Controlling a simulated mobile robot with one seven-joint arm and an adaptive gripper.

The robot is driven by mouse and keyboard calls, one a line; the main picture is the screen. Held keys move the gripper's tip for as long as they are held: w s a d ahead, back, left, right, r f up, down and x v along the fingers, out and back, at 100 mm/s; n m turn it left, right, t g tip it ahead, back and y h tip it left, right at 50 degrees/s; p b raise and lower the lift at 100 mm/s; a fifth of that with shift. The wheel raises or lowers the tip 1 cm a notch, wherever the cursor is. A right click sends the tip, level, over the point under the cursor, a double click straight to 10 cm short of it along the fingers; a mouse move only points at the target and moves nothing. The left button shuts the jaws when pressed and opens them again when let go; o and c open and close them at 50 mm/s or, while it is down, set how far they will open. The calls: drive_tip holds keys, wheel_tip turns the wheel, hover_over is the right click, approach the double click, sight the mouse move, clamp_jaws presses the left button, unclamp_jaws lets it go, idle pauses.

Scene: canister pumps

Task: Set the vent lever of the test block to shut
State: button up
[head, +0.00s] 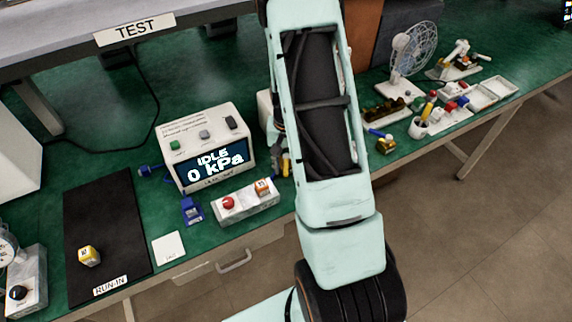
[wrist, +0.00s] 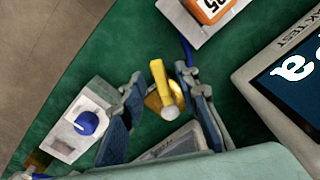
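My gripper (wrist: 158,82) is open in the wrist view, its two dark fingers apart. A yellow lever (wrist: 160,76) on a round brass-coloured fitting (wrist: 154,103) shows between the fingers, with green bench visible on both sides of it. I cannot tell whether a finger touches it. A grey block (wrist: 180,142) shows below the lever, partly hidden by my gripper. I cannot tell from the lever whether the vent is open or shut. In the head view my arm hides most of this spot; a yellow part (head: 286,165) shows at its left edge.
A grey-white block with a blue knob (wrist: 88,123) stands left of my gripper in the wrist view. The tester (head: 210,150) reads "IDLE 0 kPa". A white box with a red button (head: 228,203) stands in front of it. A black RUN-IN mat (head: 105,220) lies left.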

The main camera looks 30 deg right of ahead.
clamp_jaws()
drive_tip(key=shift+d, duration=0.1)
idle(0.4)
drive_tip(key=n+b, duration=0.1)
drive_tip(key=d+n+b, duration=0.1)
drive_tip(key=n+b, duration=0.1)
drive_tip(key=shift+s+d+f, duration=0.1)
drive_tip(key=shift+s+d, duration=0.1)
drive_tip(key=shift+s, duration=0.05)
drive_tip(key=d+n+b, duration=0.1)
drive_tip(key=n, duration=0.1)
drive_tip(key=shift+d+n, duration=0.15)
drive_tip(key=shift+n, duration=0.25)
drive_tip(key=n, duration=0.1)
drive_tip(key=d+n+b, duration=0.1)
drive_tip(key=n, duration=0.1)
drive_tip(key=shift+w+d, duration=0.1)
drive_tip(key=shift+d, duration=0.15)
drive_tip(key=shift+w+d+n, duration=0.15)
drive_tip(key=shift+d+n, duration=0.15)
drive_tip(key=shift+n, duration=0.5)
drive_tip(key=shift+w+d+n, duration=0.1)
drive_tip(key=shift+d+n, duration=0.15)
drive_tip(key=shift+n, duration=0.55)
drive_tip(key=shift+r, duration=0.2)
